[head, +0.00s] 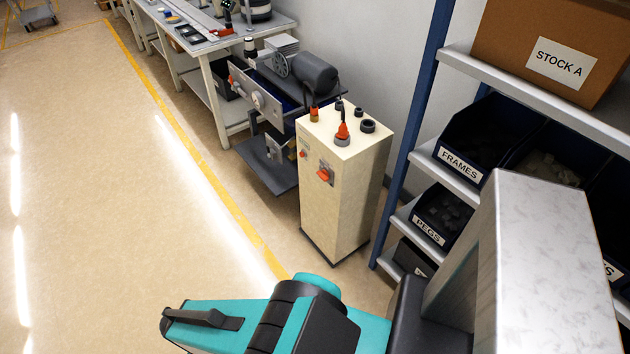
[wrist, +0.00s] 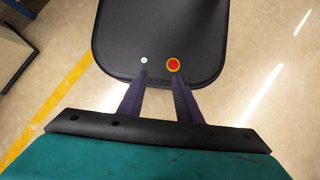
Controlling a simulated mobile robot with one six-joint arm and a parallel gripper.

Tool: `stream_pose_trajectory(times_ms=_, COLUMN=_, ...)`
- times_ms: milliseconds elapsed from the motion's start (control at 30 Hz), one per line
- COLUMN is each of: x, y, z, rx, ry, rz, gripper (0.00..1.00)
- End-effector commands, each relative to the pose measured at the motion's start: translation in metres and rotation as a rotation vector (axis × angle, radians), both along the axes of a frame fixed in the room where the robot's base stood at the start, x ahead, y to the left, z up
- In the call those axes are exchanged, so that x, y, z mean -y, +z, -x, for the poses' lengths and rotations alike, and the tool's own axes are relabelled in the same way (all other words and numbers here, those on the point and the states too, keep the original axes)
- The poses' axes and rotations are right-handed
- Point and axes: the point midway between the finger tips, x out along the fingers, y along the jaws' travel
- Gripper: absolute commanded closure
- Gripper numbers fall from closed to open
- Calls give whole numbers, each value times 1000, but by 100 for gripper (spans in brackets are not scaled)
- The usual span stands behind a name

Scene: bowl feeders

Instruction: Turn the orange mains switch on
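A cream cabinet (head: 330,205) stands on the floor in the middle of the head view. On its front face is an orange switch (head: 323,174) on a grey plate; its exact handle angle is too small to read. On the cabinet's top is an orange-red lever (head: 342,131) on a grey round base. My gripper (wrist: 160,76) shows in the wrist view with its two dark fingers apart and nothing between them. The fingers are not seen in the head view. The cabinet's switches are not in the wrist view.
A shelf rack with bins (head: 460,165) stands close right of the cabinet. A grey machine with a motor (head: 312,73) and a workbench (head: 225,50) stand behind it. The floor (head: 110,190) to the left is clear, crossed by a yellow line (head: 195,140).

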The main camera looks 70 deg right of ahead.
Motion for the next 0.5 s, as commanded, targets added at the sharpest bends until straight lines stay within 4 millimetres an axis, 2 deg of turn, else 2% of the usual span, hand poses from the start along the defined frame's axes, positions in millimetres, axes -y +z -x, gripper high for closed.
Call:
stream_pose_trajectory(times_ms=33, x=0, y=0, z=0, rx=0, ry=0, rz=0, gripper=62)
stream_pose_trajectory(times_ms=200, x=8, y=-4, z=-4, rx=3, ry=18, rz=8, gripper=36)
stream_pose_trajectory(times_ms=267, x=16, y=-6, z=-8, rx=6, ry=39, rz=17, gripper=36)
stream_pose_trajectory(times_ms=500, x=94, y=-20, z=-33, rx=3, ry=206, rz=95, gripper=36)
